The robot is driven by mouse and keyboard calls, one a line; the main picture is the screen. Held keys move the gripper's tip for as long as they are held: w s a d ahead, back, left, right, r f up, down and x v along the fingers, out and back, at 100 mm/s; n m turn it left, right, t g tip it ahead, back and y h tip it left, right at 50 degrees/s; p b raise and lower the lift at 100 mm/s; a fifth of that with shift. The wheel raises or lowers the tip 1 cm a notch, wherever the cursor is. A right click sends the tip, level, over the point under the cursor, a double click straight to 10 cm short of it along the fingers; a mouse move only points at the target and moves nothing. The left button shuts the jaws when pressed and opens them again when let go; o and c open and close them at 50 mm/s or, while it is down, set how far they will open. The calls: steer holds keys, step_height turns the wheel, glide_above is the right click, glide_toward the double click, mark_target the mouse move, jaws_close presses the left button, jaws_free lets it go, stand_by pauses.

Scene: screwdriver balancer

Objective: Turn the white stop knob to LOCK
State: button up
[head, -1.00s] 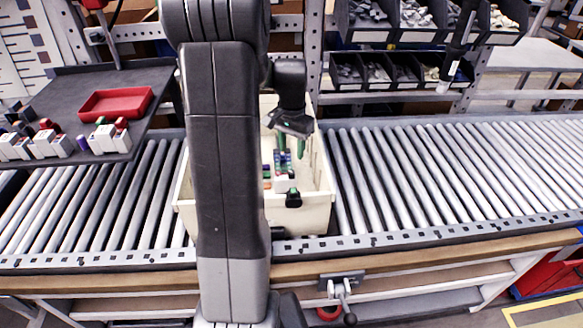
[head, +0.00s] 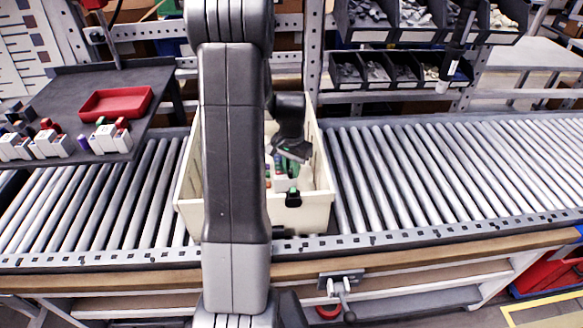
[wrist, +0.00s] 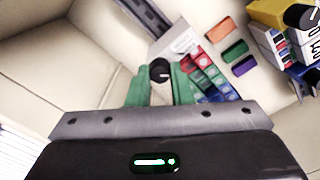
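I cannot make out a white stop knob or a LOCK mark in either view. My gripper (wrist: 160,72) points down into the cream crate (head: 318,208); in the head view my gripper (head: 292,160) is partly hidden by its wrist. Its two green fingers stand apart in the wrist view. A small dark round part (wrist: 159,69) with a pale spot shows between the fingertips; I cannot tell if they touch it. Beside it is a pale block with red, green and blue parts (wrist: 206,78). A dark hanging tool (head: 458,42) with a white lower end is at upper right.
The crate stands on the roller conveyor (head: 440,165), which is clear to its right. A red tray (head: 115,103) and several small modules lie on the dark shelf at left. Parts bins (head: 385,68) are behind. Orange, green and purple pieces lie in the crate.

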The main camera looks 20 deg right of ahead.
jaws_close()
steer(key=shift+n, duration=0.3)
steer(key=n+b, duration=0.1)
steer(key=n, duration=0.2)
steer(key=n+b, duration=0.1)
steer(key=n, duration=0.4)
steer(key=n+b, duration=0.1)
steer(key=n, duration=0.3)
steer(key=shift+n, duration=0.3)
steer(key=n, duration=0.4)
steer(key=shift+n, duration=0.3)
steer(key=shift+b, duration=0.3)
